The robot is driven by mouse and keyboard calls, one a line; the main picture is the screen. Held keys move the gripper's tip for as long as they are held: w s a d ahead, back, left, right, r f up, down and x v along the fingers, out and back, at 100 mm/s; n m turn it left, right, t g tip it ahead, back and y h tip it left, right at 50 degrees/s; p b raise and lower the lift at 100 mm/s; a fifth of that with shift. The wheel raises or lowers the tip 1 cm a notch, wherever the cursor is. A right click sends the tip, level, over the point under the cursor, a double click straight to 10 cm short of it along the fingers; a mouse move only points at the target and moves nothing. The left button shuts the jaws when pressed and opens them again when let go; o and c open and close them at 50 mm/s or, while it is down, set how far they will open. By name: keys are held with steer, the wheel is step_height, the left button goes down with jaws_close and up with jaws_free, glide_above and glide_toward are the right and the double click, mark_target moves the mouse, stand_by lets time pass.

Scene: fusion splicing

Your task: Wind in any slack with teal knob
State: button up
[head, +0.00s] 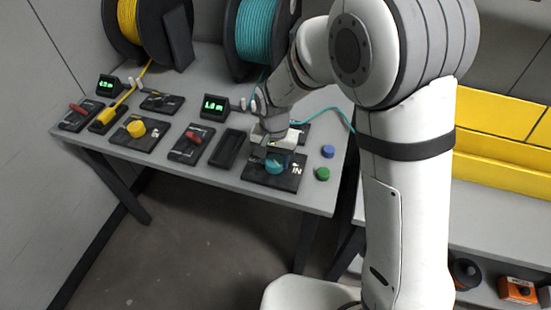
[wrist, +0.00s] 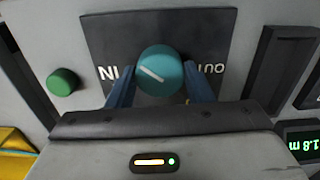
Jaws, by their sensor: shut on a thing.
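The teal knob (wrist: 160,72) sits on a dark plate (wrist: 110,30) with IN and OUT lettering, seen upside down in the wrist view. A pale pointer line on the knob lies slanted. My gripper (wrist: 160,90) is shut on the knob, with a blue finger on each side. In the head view the teal knob (head: 275,167) shows below my gripper (head: 272,152), on its dark plate (head: 262,180) near the table's front edge. A teal spool (head: 257,30) stands at the back, and teal cable (head: 327,112) runs to the right behind my arm.
A green button (head: 322,173) and a blue button (head: 328,151) are right of the plate. A dark empty tray (head: 229,148), a red-handled lever (head: 193,137) and a display (head: 214,106) are to its left. The yellow knob (head: 135,128) and yellow spool (head: 127,20) are farther left.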

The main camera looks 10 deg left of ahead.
mark_target(274, 160)
steer(key=shift+m, duration=1.3)
steer(key=o, duration=1)
step_height(274, 160, up, 8)
steer(key=shift+f, duration=0.1)
